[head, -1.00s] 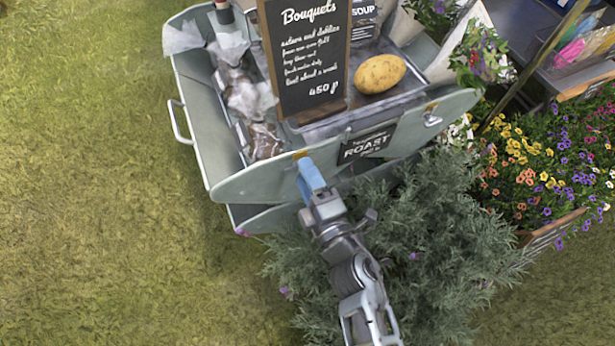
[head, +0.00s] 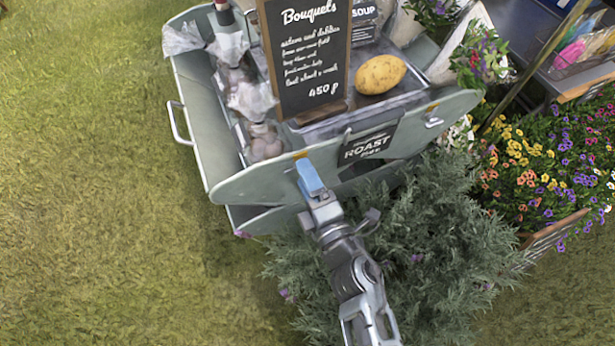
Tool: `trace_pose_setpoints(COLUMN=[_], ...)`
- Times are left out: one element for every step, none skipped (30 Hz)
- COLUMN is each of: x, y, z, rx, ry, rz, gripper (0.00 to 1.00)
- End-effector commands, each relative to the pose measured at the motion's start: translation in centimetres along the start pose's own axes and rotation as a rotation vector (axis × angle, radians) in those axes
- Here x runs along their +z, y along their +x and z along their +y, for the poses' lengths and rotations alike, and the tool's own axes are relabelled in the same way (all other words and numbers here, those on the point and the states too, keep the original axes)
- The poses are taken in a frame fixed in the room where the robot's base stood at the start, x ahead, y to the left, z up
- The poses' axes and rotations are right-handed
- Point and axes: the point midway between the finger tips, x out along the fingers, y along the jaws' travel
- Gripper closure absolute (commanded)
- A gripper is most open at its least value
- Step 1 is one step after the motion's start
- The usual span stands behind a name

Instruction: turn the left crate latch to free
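The grey-green crate (head: 255,187) stands at the upper middle, its long front panel facing me. An orange mark (head: 300,155) sits at the panel's top edge on the left, right above my gripper's tip. The left latch itself is hidden behind the gripper. A small silver right latch (head: 433,122) shows below another orange mark at the panel's right end. My gripper (head: 309,177), with blue fingers, is up against the left part of the panel. The fingers look like one block from here, so their gap and any grip on the latch cannot be seen.
A black Bouquets sign (head: 306,55) and a potato (head: 380,74) stand on the crate's top. A black ROAST label (head: 368,144) is on the front panel. A bushy grey-green plant (head: 430,225) surrounds my arm. Flowers (head: 550,165) crowd the right; open grass (head: 90,200) lies left.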

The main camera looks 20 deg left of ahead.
Motion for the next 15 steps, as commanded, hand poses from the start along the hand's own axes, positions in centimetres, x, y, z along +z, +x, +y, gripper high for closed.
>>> trace_pose_setpoints(x=[0.0, 0.0, 0.0, 0.0, 0.0, 0.0, 0.0, 0.0, 0.0, 0.0, 0.0, 0.0, 0.0, 0.0, 0.0], y=[0.0, 0.0, 0.0, 0.0, 0.1, 0.1, 0.1, 0.1, 0.1, 0.0, -0.1, -0.2, -0.5, -0.8, -1.3], z=[0.1, 0.1, 0.1, 0.1, 0.1, 0.1, 0.1, 0.1, 0.1, 0.1, 0.1, 0.1, 0.2, 0.2, 0.2], rx=[0.001, 0.001, 0.001, 0.001, 0.002, 0.002, 0.002, 0.002, 0.002, 0.002, 0.002, 0.001, 0.001, 0.001, 0.0], ry=[0.0, 0.0, 0.0, 0.0, 0.0, 0.0, 0.001, 0.001, 0.001, 0.001, 0.001, 0.001, 0.002, 0.002, 0.002], rz=[0.0, 0.0, 0.0, 0.0, 0.0, 0.0, 0.0, 0.0, 0.0, 0.0, 0.0, 0.0, 0.0, 0.0, 0.0], gripper=[0.29, 0.26, 0.22, 0.21, 0.21, 0.21, 0.21, 0.21, 0.21, 0.21, 0.21, 0.21, 0.21, 0.21, 0.21])
